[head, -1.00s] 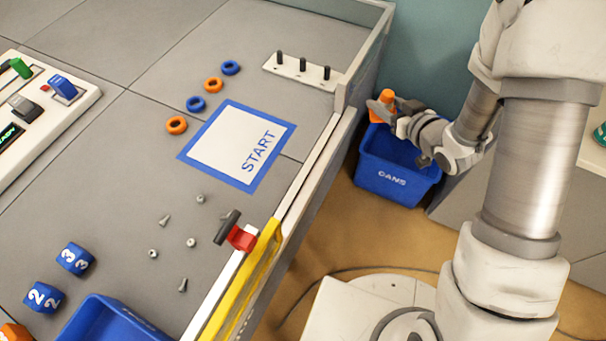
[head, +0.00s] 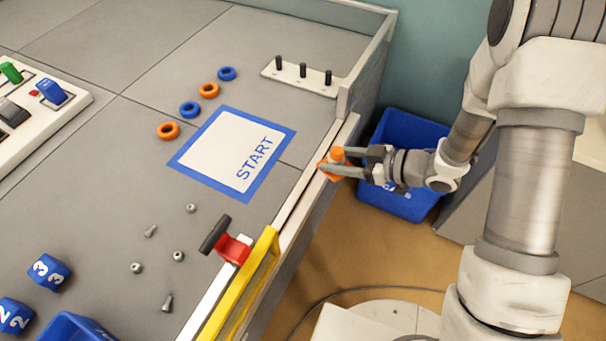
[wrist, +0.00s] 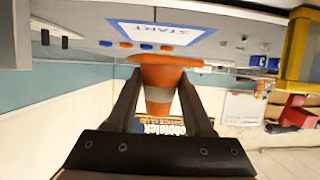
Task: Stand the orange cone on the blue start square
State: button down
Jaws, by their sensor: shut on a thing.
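The orange cone (head: 337,155) is between the fingers of my gripper (head: 345,162), which is shut on it. In the head view it appears at the table's right edge, to the right of the start square. In the wrist view the cone (wrist: 158,82) shows an orange body with a pale band, held between both dark fingers (wrist: 157,100), its wide end toward the top of the picture. The start square (head: 222,150) has a blue border, a white middle and the word START. It lies flat on the grey table and is bare.
Blue and orange rings (head: 190,109) lie beyond the square. A white pegboard (head: 300,78) stands near the back. A raised rim (head: 300,205) runs along the table edge, with a red clamp (head: 232,248) and yellow bar (head: 245,285). Screws and nuts lie nearer. A blue bin (head: 405,203) is on the floor.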

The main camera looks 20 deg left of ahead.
jog(key=b, duration=0.2)
send_over(303, 177)
notch_tip(303, 177, down, 5)
jog(key=shift+f, duration=0.1)
jog(key=shift+f+b, duration=1.05)
jog(key=shift+f, duration=0.75)
jog(key=shift+f, duration=0.2)
jog(key=shift+c, duration=1.4)
grip_release()
jog(key=shift+r, duration=0.1)
jog(key=shift+d+r, duration=0.15)
jog(key=shift+r, duration=0.05)
jog(key=p+v, duration=0.3)
jog(key=v, duration=0.8)
jog(key=shift+d, duration=0.35)
